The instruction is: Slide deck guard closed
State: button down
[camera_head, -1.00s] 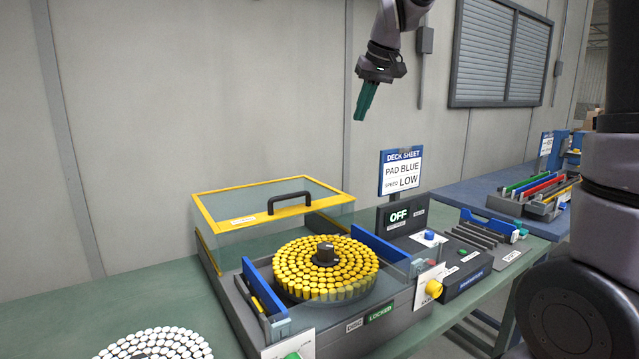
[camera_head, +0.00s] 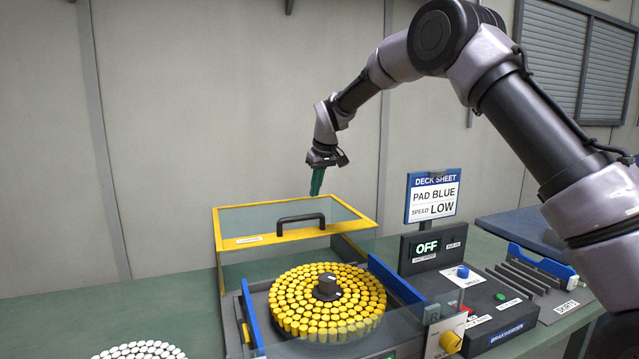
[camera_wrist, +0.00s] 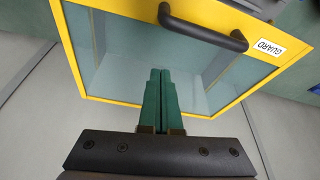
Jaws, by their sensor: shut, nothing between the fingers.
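The deck guard (camera_head: 235,243) is a clear box with a yellow frame and a black bar handle (camera_head: 300,219) on top. It stands at the back of the deck, behind the disc of yellow pads (camera_head: 327,302), which is uncovered between two blue rails. My gripper (camera_head: 316,192) is shut and empty, its green fingers pointing down above the guard's back edge, apart from it. In the wrist view my gripper (camera_wrist: 160,72) shows over the guard's clear top, with the handle (camera_wrist: 200,32) beyond the fingertips and a GUARD label (camera_wrist: 270,47) beside it.
The control box (camera_head: 425,246) reads OFF, right of the deck, under a sign (camera_head: 433,197) reading PAD BLUE, SPEED LOW. A slotted rack (camera_head: 525,275) stands farther right. A disc of white pads (camera_head: 140,350) lies at the front left. The wall is close behind the bench.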

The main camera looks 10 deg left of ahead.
send_over(319, 230)
jog(key=w+a, duration=0.2)
jog(key=w, duration=0.1)
jog(key=f, duration=0.5)
jog(key=shift+a, duration=0.2)
jog(key=shift+s+d, duration=0.85)
jog(key=shift+s, duration=0.1)
jog(key=shift+s+d+f, duration=0.3)
jog(key=shift+s+d, duration=0.1)
